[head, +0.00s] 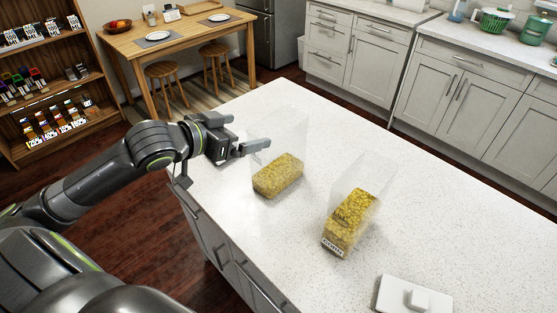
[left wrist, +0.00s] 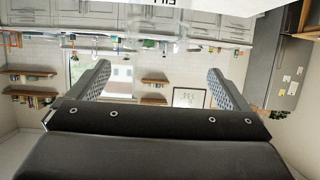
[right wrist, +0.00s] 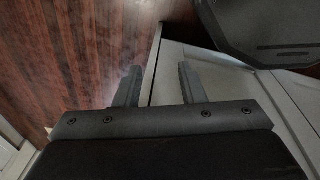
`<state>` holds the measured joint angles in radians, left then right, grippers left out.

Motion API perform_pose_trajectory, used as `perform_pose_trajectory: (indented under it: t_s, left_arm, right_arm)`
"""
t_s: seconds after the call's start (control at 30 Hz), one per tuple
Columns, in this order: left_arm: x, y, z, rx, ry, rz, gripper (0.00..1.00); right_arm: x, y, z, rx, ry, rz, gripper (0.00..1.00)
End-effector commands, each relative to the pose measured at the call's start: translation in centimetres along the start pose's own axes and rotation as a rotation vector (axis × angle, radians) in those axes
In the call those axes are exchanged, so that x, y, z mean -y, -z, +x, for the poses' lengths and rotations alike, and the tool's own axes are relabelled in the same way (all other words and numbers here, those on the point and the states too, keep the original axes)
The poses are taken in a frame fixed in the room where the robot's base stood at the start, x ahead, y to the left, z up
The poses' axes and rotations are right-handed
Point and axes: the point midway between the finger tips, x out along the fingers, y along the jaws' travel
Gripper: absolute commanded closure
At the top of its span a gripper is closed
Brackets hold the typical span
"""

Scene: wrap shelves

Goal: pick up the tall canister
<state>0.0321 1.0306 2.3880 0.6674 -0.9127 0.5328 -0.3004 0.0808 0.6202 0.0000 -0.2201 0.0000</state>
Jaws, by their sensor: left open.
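Two clear canisters with yellow contents stand on the white island. The left canister (head: 278,177) is filled low, with an empty clear upper part. I cannot tell surely which is the taller. My left gripper (head: 262,147) is open, level, at the upper left side of the left canister; whether it touches is unclear. In the left wrist view its fingers (left wrist: 165,82) are spread with nothing clearly between them. My right gripper (right wrist: 158,82) is open and empty, beside the cabinet and above the floor.
A white lid-like piece with a knob (head: 414,297) lies at the island's near edge. The island top (head: 450,215) is clear to the right. A wooden table (head: 180,42) with plates, stools (head: 165,78) and a stocked shelf (head: 45,75) stand beyond the island.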

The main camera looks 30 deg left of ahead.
Motion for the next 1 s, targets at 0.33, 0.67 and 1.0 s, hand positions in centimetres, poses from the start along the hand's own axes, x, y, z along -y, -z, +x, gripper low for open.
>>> perform_pose_trajectory:
  t_s: [0.33,0.67,1.0]
  left_arm:
    - [-0.1,0.1,3.1,-0.002,-0.002,-0.004,0.02]
    - [-0.1,0.1,4.5,0.001,-0.002,0.0,0.02]
    - [-0.7,0.2,7.4,0.0,-0.004,-0.005,0.02]
  right_arm:
    - [0.0,0.0,0.0,0.0,0.0,0.0,0.64]
    - [0.0,0.0,-0.1,0.0,0.0,0.0,0.64]
    - [-0.1,0.1,-1.1,0.0,0.0,0.0,0.64]
